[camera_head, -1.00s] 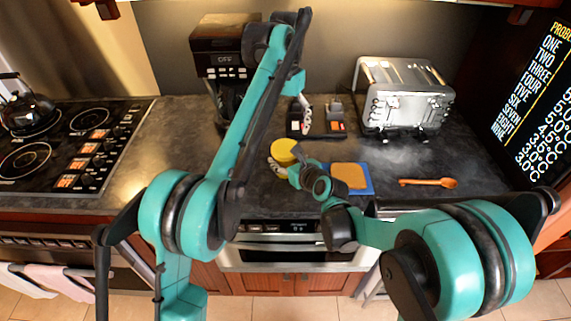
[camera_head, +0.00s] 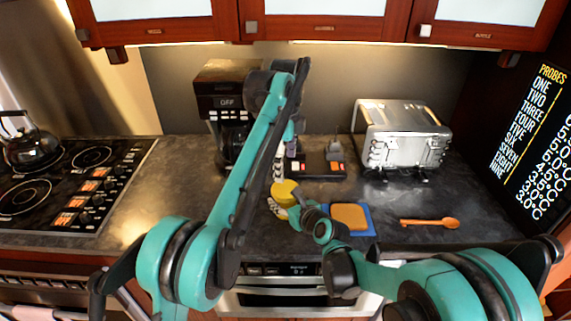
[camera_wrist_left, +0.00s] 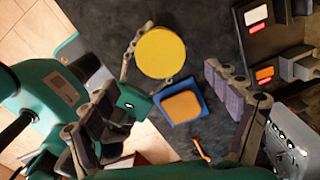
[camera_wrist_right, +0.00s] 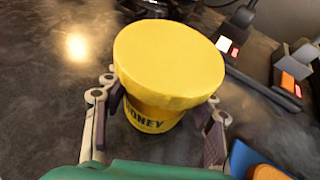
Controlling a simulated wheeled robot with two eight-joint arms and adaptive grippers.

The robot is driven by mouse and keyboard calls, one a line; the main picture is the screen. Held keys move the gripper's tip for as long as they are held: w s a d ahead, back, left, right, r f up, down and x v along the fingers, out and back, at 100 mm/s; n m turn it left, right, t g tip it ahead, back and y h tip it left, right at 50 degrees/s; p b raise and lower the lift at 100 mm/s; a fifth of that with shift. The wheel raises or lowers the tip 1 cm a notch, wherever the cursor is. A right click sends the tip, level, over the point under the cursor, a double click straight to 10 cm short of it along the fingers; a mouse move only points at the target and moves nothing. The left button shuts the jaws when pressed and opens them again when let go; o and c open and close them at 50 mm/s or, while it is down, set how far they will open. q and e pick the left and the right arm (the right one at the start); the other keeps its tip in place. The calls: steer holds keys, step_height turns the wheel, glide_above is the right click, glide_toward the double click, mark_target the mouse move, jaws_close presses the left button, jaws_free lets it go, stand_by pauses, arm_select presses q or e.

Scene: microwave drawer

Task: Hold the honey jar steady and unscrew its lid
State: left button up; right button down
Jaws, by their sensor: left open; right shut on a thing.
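The honey jar, with a wide yellow lid (camera_head: 285,190), stands on the dark counter. In the right wrist view, its yellow body (camera_wrist_right: 152,117) reads "HONEY" below the lid (camera_wrist_right: 168,62). My right gripper (camera_wrist_right: 160,118) is shut on the jar body, a finger on each side below the lid. My left gripper (camera_head: 280,172) is open and empty, just behind and above the jar in the head view. In the left wrist view the lid (camera_wrist_left: 161,52) shows beyond the gap between the spread left fingers, apart from them.
A blue-edged board with a tan top (camera_head: 350,218) lies just right of the jar. A stove (camera_head: 70,185) is at left.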

mark_target(286, 189)
arm_select(q)
steer(key=m, duration=0.4)
steer(key=shift+m, duration=0.4)
steer(key=m, duration=0.5)
steer(key=shift+f+m, duration=0.3)
steer(key=shift+f, duration=0.25)
step_height(286, 189, down, 7)
steer(key=shift+r, duration=0.1)
steer(key=c, duration=1.3)
steer(key=n, duration=3.3)
steer(key=shift+n, duration=0.3)
steer(key=n, duration=1.4)
steer(key=shift+r, duration=0.1)
steer(key=n, duration=0.6)
steer(key=shift+n, duration=0.3)
